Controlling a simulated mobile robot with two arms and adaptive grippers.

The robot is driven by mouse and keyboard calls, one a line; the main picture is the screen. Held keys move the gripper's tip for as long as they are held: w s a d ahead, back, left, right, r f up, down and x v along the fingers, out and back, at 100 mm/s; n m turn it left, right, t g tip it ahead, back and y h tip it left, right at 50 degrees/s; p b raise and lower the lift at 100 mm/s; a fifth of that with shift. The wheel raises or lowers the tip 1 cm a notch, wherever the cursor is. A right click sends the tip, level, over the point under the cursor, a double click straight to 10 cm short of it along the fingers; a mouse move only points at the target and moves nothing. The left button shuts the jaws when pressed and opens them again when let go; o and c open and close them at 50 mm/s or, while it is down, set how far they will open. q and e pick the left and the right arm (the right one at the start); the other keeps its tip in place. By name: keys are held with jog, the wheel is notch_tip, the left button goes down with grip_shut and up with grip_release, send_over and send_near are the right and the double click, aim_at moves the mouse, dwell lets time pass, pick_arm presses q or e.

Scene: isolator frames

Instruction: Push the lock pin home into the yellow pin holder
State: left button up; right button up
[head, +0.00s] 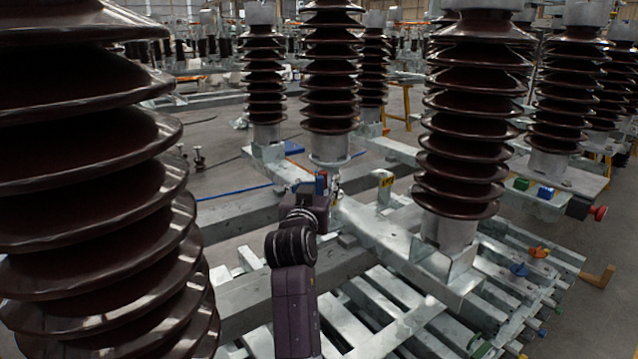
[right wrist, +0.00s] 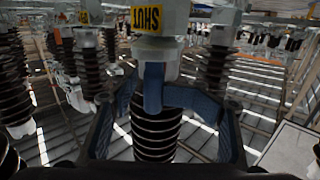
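My right gripper (head: 321,187) is at the end of my dark arm, by the foot of a middle insulator column in the head view. In the right wrist view its dark, blue-lined fingers (right wrist: 172,100) stand apart. I see no clear contact between fingers and rod. A yellow label (head: 387,181) stands right of the gripper in the head view. I cannot make out the pin holder for certain. My left gripper is not in view.
A large brown insulator (head: 90,170) fills the left of the head view. Another insulator (head: 465,120) stands right of my arm. Galvanised steel beams (head: 385,235) run below the gripper. A red knob (head: 599,213) sticks out at the far right.

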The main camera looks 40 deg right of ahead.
jog(key=x, duration=0.4)
jog(key=shift+d+f, duration=0.25)
jog(key=shift+d, duration=0.15)
jog(key=shift+w+d, duration=0.25)
jog(key=shift+w, duration=0.1)
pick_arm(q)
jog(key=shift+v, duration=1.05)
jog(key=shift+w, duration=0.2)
pick_arm(e)
jog(key=shift+c, duration=0.5)
grip_shut()
